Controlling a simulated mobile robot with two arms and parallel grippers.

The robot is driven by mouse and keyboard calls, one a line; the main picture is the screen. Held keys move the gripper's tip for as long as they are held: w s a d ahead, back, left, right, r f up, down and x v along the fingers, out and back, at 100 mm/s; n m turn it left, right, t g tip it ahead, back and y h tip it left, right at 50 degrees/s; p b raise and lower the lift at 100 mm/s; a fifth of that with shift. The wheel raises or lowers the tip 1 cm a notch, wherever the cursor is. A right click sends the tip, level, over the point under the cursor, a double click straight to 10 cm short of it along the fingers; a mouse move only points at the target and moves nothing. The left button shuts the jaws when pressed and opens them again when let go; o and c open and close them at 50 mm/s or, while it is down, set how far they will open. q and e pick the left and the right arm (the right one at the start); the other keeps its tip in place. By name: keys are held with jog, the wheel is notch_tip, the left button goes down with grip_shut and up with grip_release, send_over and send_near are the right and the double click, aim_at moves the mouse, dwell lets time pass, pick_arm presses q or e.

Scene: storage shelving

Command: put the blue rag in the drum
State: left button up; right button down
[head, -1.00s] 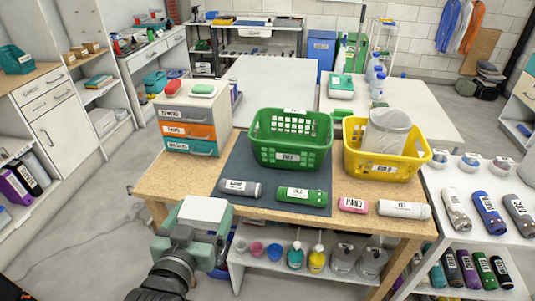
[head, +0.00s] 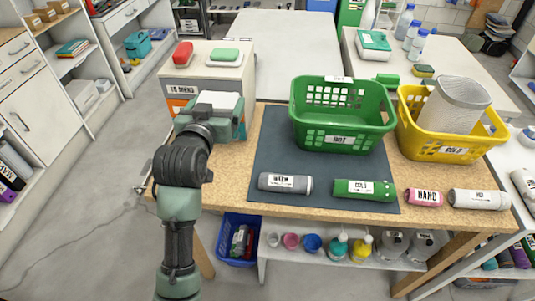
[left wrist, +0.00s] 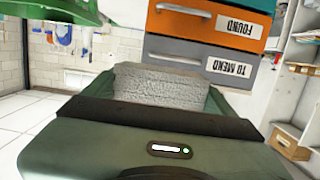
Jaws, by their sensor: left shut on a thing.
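My left gripper (head: 208,122) is at the left end of the table, in front of the small drawer unit (head: 205,75). In the left wrist view a grey, rough-textured, cloth-like thing (left wrist: 160,84) sits between its fingers, and the gripper is shut on it. It does not look blue there; the head view does not show it clearly. I cannot pick out a blue rag elsewhere. I see no certain drum; a pale upright cylinder (head: 455,103) stands in the yellow basket (head: 447,147). My right gripper is out of view.
A green basket (head: 340,140) stands on the dark mat (head: 272,150). Grey (head: 285,184), green (head: 364,190), pink (head: 424,197) and white (head: 479,199) rolls lie along the table's front edge. A blue crate (head: 238,240) is below.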

pick_arm(q)
jog(key=b, duration=0.1)
send_over(227, 166)
notch_tip(227, 166, down, 15)
jog(key=shift+w+r, duration=0.1)
notch_tip(227, 166, down, 5)
jog(key=shift+r+b, duration=0.1)
jog(key=shift+b, duration=0.35)
jog(key=shift+f, duration=0.25)
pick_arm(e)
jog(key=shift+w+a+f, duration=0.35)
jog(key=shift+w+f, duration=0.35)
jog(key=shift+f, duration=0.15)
pick_arm(q)
jog(key=shift+f, duration=0.15)
jog(key=o, duration=1.3)
